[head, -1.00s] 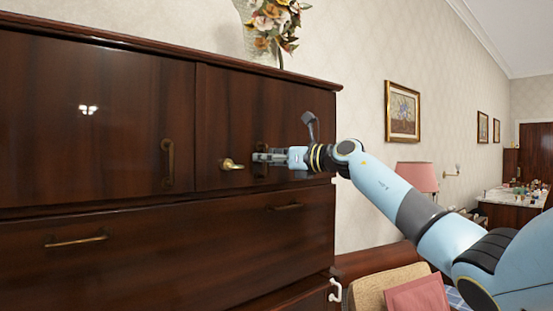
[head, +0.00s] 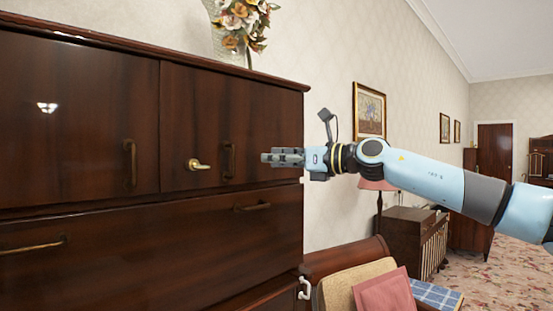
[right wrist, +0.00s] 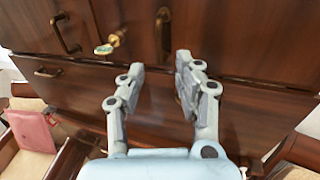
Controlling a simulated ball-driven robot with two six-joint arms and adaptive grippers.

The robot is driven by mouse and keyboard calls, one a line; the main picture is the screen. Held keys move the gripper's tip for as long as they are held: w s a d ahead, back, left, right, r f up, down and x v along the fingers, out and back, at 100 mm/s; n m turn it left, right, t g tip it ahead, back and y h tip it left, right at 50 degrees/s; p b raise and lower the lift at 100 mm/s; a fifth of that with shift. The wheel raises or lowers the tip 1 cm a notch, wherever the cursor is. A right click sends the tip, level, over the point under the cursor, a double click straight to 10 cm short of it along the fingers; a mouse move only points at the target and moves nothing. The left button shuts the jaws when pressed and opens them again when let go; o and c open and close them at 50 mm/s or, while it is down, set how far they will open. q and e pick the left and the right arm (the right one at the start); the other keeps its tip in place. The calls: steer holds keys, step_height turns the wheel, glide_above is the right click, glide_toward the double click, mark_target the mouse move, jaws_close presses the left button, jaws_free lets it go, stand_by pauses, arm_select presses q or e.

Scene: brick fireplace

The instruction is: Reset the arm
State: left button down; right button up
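My right arm reaches in from the right in the head view. Its gripper (head: 268,157) is held level in front of the right edge of the dark wooden cabinet (head: 90,240), to the right of the brass knob (head: 197,165). In the right wrist view the two fingers of the right gripper (right wrist: 159,68) are spread apart with nothing between them. The cabinet front lies beyond them, and the knob (right wrist: 117,38) is at the upper left. My left gripper is not in view.
Upright brass handles (head: 229,160) and drawer pulls (head: 252,207) stick out from the cabinet. A vase of flowers (head: 240,25) stands on top. A chair with a pink cushion (head: 384,291) is below the arm. Open carpeted floor (head: 500,262) lies at the right.

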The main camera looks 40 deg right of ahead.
stand_by(0.3)
